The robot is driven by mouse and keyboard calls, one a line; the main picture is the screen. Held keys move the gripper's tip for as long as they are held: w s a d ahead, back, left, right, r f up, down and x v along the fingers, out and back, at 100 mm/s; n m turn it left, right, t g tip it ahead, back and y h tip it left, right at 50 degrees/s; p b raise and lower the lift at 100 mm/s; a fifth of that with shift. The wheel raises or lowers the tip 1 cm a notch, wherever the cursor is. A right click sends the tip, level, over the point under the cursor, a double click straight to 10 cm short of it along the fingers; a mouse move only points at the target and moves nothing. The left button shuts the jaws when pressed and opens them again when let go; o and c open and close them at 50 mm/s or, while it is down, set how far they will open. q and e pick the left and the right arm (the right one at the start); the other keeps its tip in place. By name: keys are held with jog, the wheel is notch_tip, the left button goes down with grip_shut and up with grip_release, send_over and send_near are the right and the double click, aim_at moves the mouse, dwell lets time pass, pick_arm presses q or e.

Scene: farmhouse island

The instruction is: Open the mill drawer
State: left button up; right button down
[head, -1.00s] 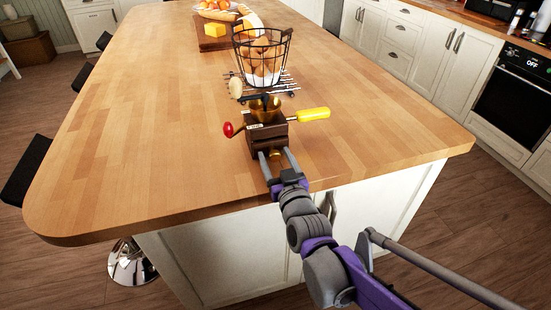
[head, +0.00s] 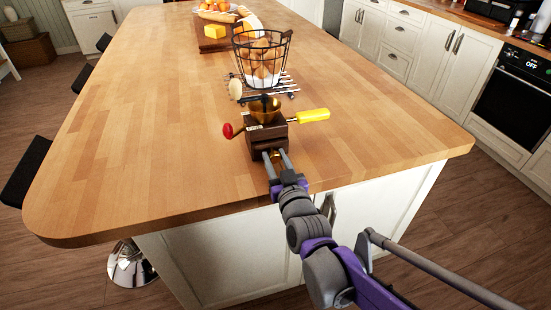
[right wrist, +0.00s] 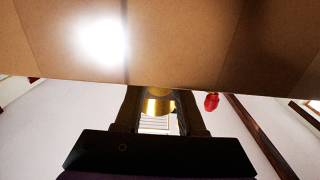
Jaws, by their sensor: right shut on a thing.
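The mill (head: 266,135) is a small dark brown box with a brass hopper (head: 265,108) on top. It stands upright on the wooden island near its front edge. A crank with a red knob (head: 228,131) sticks out at its left. My right gripper (head: 276,155) is at the low front of the mill, its fingers close together around the small brass knob of the drawer. In the right wrist view a brass part (right wrist: 158,105) shows between the fingers. The fingers hide much of the drawer front, and I see no clear gap around it. My left gripper is not in view.
A yellow-handled tool (head: 312,115) lies right beside the mill. Behind it stand a wire basket of eggs (head: 262,62) on a rack (head: 285,85) and a board with cheese (head: 213,43). The island top (head: 130,150) is clear at left and right.

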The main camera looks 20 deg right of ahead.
dwell(0.9)
jog(key=s+p, duration=0.2)
jog(key=s, duration=0.3)
jog(key=shift+r, duration=0.15)
jog(key=shift+s, duration=0.35)
jog(key=c, duration=0.5)
grip_release()
jog(key=shift+w, duration=0.1)
jog(key=s+p, duration=0.2)
jog(key=s, duration=0.9)
jog(key=shift+d, duration=0.2)
jog(key=shift+p, duration=0.3)
